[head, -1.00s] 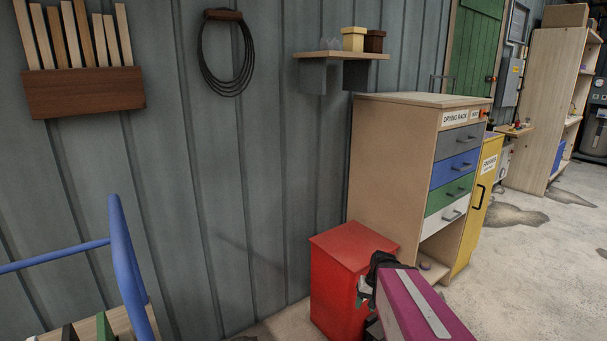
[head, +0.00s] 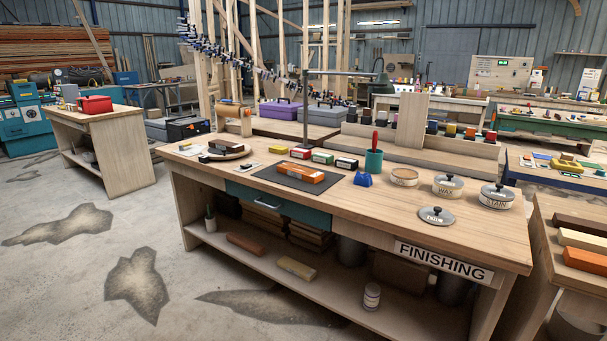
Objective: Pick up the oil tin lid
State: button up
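A round grey lid (head: 436,216) with a dark knob lies flat on the finishing bench (head: 330,207), near its front right edge. Its label is small and looks like "OIL". A low round tin without a lid (head: 404,177) stands behind it to the left. A wax tin (head: 447,188) and a stain tin (head: 497,197) stand behind it to the right, each with a knobbed lid on. My gripper is not in view.
A teal cup (head: 374,161) and a blue object (head: 362,180) stand left of the lid. A dark mat (head: 262,172) bears an orange box. A side bench (head: 565,212) stands close at the right. Stained concrete floor (head: 90,265) is open at the front left.

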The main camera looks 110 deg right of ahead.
aim_at(436, 215)
jog(key=z, duration=0.9)
jog(key=i+z, duration=0.1)
jog(key=z, duration=0.8)
jog(key=i+z, duration=0.1)
jog(key=z, duration=0.8)
jog(key=i+z, duration=0.1)
jog(key=z, duration=0.35)
jog(key=j+z, duration=0.1)
jog(key=z, duration=0.35)
jog(key=l+z, duration=0.15)
jog(key=z, duration=0.25)
jog(key=k+l+z, duration=0.1)
jog(key=z, duration=0.3)
jog(key=l+z, duration=0.35)
jog(key=i+j, duration=0.05)
jog(key=j, duration=0.05)
